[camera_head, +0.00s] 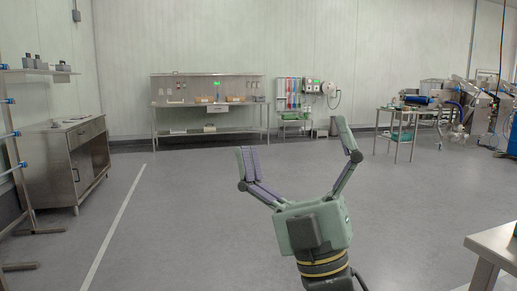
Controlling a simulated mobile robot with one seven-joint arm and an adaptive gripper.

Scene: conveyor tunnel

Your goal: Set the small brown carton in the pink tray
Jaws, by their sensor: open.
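My gripper (298,152) is in the lower middle of the head view, its two fingers spread wide and pointing away from me. Nothing is between the fingers, only bare floor far beyond. I cannot pick out the pink tray. Small orange-brown boxes (234,99) lie on the steel workbench (208,105) at the far wall. They are too small to tell whether one is the small brown carton. My gripper is far from them.
A steel cabinet (80,165) and a rack (12,130) stand at the left. A cart (398,125) and machinery (485,105) stand at the far right. A table corner (495,245) juts in at lower right. The middle floor (190,210) is clear.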

